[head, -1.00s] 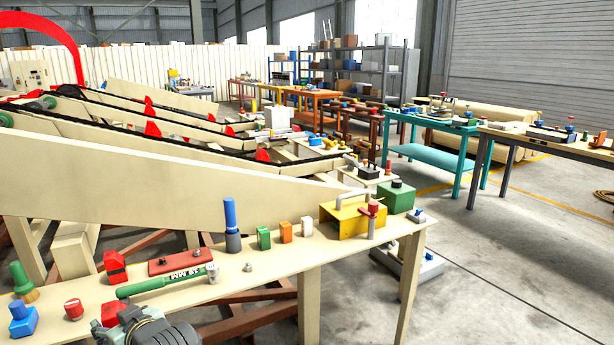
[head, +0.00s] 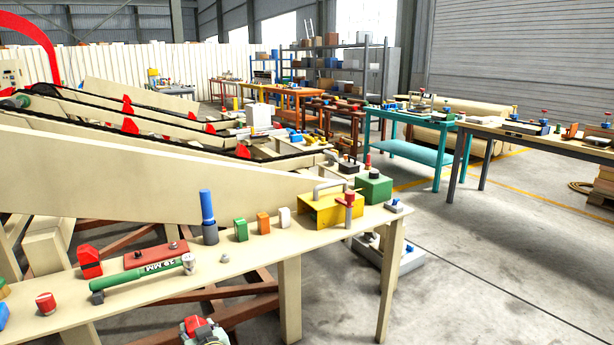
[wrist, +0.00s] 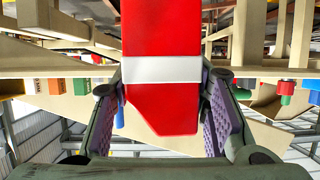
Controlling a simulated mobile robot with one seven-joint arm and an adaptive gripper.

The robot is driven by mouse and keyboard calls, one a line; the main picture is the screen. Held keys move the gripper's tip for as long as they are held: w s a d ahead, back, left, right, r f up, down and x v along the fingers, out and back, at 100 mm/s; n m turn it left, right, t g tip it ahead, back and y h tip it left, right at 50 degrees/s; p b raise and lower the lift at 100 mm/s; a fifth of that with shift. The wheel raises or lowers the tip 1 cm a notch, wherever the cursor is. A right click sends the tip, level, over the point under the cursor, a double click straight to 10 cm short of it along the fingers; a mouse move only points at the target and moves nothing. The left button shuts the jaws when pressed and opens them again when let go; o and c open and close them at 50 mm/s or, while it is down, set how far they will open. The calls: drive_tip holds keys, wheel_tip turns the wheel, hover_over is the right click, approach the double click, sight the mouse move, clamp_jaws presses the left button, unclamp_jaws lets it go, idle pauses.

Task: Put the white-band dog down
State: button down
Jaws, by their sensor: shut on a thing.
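The white-band dog (wrist: 162,100) is a red block with a white band around it. It fills the middle of the wrist view, between the purple-padded fingers of my gripper (wrist: 163,108), which is shut on it. In the head view, the red top of the dog (head: 199,326) shows at the bottom edge, in front of the cream bench (head: 160,310) and apart from it. Most of my gripper is cut off there by the frame edge.
On the bench stand a red block with a dark band (head: 88,262), a red plate (head: 156,253), a green tool (head: 143,274), a blue-topped cylinder (head: 208,215), small coloured blocks, a yellow box (head: 331,210) and a green box (head: 374,188).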

drive_tip(key=w+d+f+m+t+h+b, duration=0.2)
drive_tip(key=w+d+f+m+h, duration=0.15)
drive_tip(key=d+f, duration=1.15)
drive_tip(key=s+d+f+m+h, duration=0.1)
drive_tip(key=s+d+f, duration=0.1)
drive_tip(key=f, duration=0.5)
drive_tip(key=s+d+f+m+h+b, duration=0.1)
drive_tip(key=s+d+f, duration=0.1)
drive_tip(key=d+f, duration=0.3)
drive_tip(key=s+d+f+m+h+b, duration=0.1)
drive_tip(key=s+d+f, duration=0.2)
drive_tip(key=f, duration=0.5)
drive_tip(key=shift+d+f+h, duration=0.3)
drive_tip(key=shift+d+h, duration=0.05)
drive_tip(key=shift+d, duration=0.25)
